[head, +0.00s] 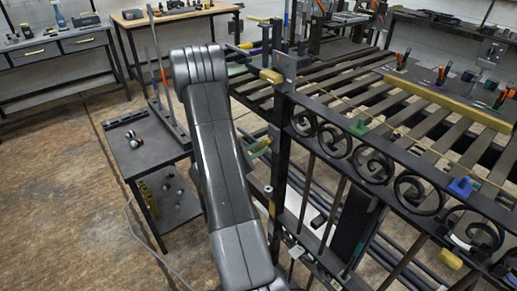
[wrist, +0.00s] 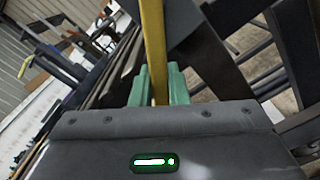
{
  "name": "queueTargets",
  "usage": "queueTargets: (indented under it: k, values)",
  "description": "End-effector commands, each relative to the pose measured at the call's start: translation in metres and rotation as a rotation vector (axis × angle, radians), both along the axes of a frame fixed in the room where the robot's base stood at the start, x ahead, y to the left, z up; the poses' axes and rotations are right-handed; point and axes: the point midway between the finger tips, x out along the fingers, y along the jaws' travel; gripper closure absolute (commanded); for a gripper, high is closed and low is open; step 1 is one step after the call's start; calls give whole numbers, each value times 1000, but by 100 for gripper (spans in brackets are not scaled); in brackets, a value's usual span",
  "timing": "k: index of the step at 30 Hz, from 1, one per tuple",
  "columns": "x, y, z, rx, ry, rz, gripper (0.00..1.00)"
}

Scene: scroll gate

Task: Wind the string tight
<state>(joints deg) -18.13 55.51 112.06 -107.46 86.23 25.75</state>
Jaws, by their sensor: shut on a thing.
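My gripper (wrist: 158,88) shows in the wrist view with its pale green fingers closed around a narrow yellow bar (wrist: 153,40). The bar runs up out of the top of that view, close to dark metal bars. In the head view my arm hides most of the gripper; a small green and yellow piece shows just right of the arm, and I cannot tell whether it is the fingertips. The black scroll gate (head: 283,125) stands right of my arm, with a row of scrolls under its top rail.
A slatted bench with a yellow beam (head: 450,101) and several clamps lies behind the gate. A small dark side table (head: 150,150) with metal parts stands left of my arm. A wooden-topped bench (head: 175,14) is at the back. The floor at left is mostly clear.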

Motion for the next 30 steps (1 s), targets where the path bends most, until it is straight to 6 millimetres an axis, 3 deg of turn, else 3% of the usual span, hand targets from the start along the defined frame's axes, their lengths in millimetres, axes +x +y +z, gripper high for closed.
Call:
queueTargets:
  k: [14, 15, 18, 30]
  values:
    - [-1, 0, -2, -7, 15, 1, 100]
    - [-1, 0, -2, -7, 15, 1, 82]
    - [-1, 0, -1, -8, 14, 1, 64]
    - [1, 1, 2, 19, -22, -1, 64]
